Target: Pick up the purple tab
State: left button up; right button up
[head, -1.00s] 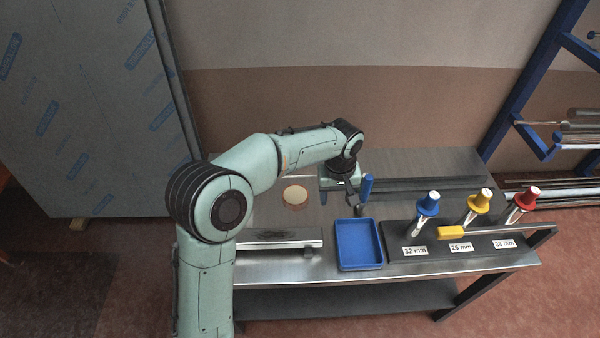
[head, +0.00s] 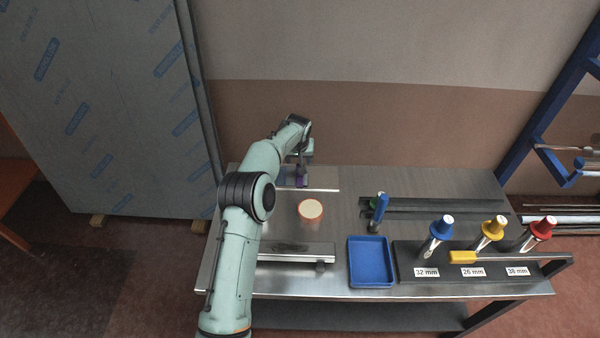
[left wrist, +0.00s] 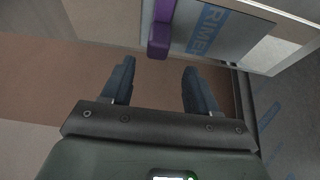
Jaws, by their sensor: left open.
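The purple tab (head: 302,181) shows below my left gripper (head: 300,170), at the sheet plate (head: 325,180) on the back left of the bench. In the left wrist view the purple tab (left wrist: 161,28) stands out from the plate's printed film (left wrist: 215,32), beyond the fingertips. My left gripper (left wrist: 159,66) is open and empty, and its two dark fingers are apart with the tab's near end just ahead of the gap. I see no contact between tab and fingers. My right gripper is not in view.
An orange-rimmed disc (head: 310,209), a blue tray (head: 350,262) and a blue-handled tool (head: 381,203) are on the bench. A rack (head: 420,284) holds blue, yellow and red-topped tools at the right. A large film-covered panel (head: 120,110) stands behind left.

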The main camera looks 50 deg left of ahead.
pick_arm(q)
jog(key=f, duration=0.4)
jog(key=shift+w+f, duration=0.15)
jog(key=shift+w, duration=0.2)
jog(key=shift+w+a+f, duration=0.2)
jog(key=shift+a+f, duration=0.05)
jog(key=shift+f, duration=0.25)
jog(key=c, duration=1)
